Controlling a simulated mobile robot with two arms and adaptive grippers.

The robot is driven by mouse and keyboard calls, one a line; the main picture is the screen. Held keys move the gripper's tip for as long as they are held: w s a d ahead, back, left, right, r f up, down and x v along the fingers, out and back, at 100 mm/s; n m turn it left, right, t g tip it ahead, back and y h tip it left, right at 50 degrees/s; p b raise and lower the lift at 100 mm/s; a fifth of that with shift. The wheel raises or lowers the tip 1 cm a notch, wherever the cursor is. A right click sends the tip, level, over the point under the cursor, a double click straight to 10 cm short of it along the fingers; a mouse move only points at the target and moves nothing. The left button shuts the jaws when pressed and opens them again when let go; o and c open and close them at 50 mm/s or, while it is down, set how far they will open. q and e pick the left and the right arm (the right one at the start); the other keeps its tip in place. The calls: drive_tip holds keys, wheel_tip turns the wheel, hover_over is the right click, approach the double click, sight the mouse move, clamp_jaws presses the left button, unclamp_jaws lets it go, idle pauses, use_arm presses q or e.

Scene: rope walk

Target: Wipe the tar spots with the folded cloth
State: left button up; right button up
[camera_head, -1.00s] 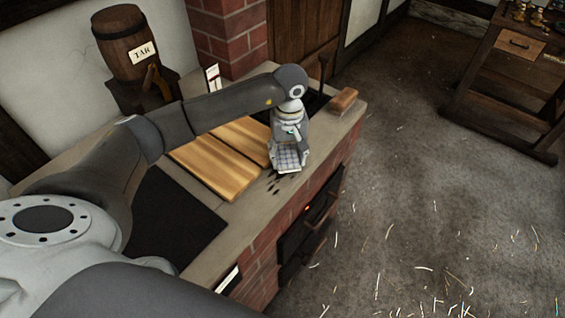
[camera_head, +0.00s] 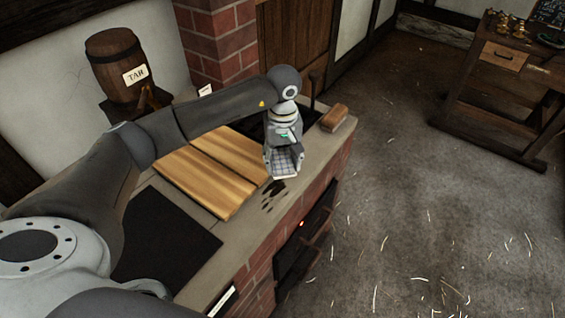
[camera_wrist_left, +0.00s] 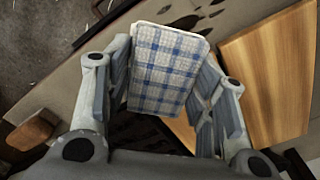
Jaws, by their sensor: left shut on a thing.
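The folded cloth (camera_head: 286,166), white with blue checks, is held upright in my left gripper (camera_head: 284,156), just above or on the stone ledge; contact is unclear. In the left wrist view the cloth (camera_wrist_left: 168,68) sits between the two fingers of my left gripper (camera_wrist_left: 165,85), which are shut on it. The dark tar spots (camera_head: 273,188) lie on the ledge just in front of the cloth, one larger blot and several small ones. In the left wrist view tar spots (camera_wrist_left: 184,22) show beyond the cloth's edge. Any tar beneath the cloth is hidden. My right gripper is not in view.
Wooden boards (camera_head: 205,175) lie beside the spots on the brick stove's top (camera_head: 205,265). A wooden block (camera_head: 334,117) sits at the ledge's far end. A barrel labelled TAR (camera_head: 115,65) stands behind. The floor (camera_head: 420,190) at right is open, with scattered strands.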

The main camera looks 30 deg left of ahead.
sight(282, 161)
use_arm(q)
drive_tip(key=shift+r, duration=0.7)
drive_tip(key=shift+r, duration=0.1)
drive_tip(key=shift+r+p, duration=0.7)
drive_tip(key=shift+r, duration=0.75)
